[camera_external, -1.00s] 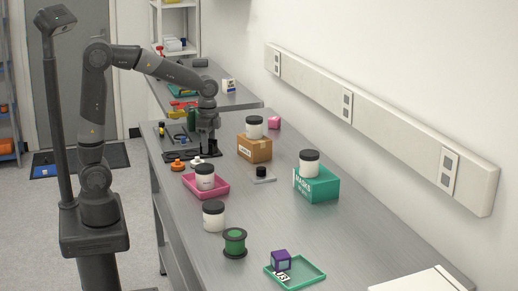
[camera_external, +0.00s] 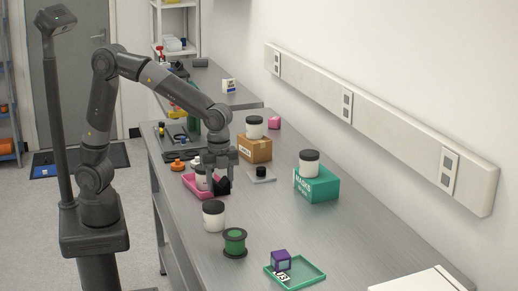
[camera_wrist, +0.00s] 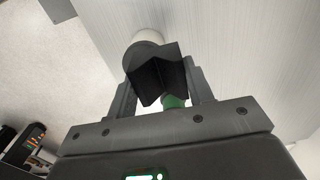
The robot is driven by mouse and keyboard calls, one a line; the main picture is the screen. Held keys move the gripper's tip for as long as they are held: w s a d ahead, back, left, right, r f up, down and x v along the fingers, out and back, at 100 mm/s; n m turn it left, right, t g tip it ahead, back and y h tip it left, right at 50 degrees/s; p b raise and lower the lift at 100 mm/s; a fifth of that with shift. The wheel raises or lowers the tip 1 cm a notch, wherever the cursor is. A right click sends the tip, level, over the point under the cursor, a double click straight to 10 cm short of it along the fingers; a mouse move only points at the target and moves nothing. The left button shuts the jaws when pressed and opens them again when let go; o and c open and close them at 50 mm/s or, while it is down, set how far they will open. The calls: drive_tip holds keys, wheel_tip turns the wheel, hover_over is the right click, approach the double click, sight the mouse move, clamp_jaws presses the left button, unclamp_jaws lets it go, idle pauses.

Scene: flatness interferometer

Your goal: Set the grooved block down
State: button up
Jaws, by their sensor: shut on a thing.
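The grooved block (camera_external: 223,186) is black, with a V-shaped groove. It is in my gripper (camera_external: 220,172), over the right side of the pink tray in the external view. In the wrist view the block (camera_wrist: 158,76) sits between the two fingers of my gripper (camera_wrist: 160,92), which are shut on it, its groove showing. I cannot tell how far its underside is above the bench.
Nearer are another jar (camera_external: 213,214) and a green spool (camera_external: 235,242). A small grey plate with a black knob (camera_external: 261,173) lies right. Bare bench (camera_external: 290,225) extends right of the spool.

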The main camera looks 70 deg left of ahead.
hover_over(243, 210)
drive_tip(key=f, duration=0.7)
drive_tip(key=shift+s+d, duration=0.1)
drive_tip(key=shift+d, duration=0.1)
drive_tip(key=shift+a+f, duration=0.1)
drive_tip(key=shift+f, duration=1.9)
drive_tip(key=shift+f, duration=0.15)
drive_tip(key=o, duration=1.1)
drive_tip(key=shift+o, duration=0.2)
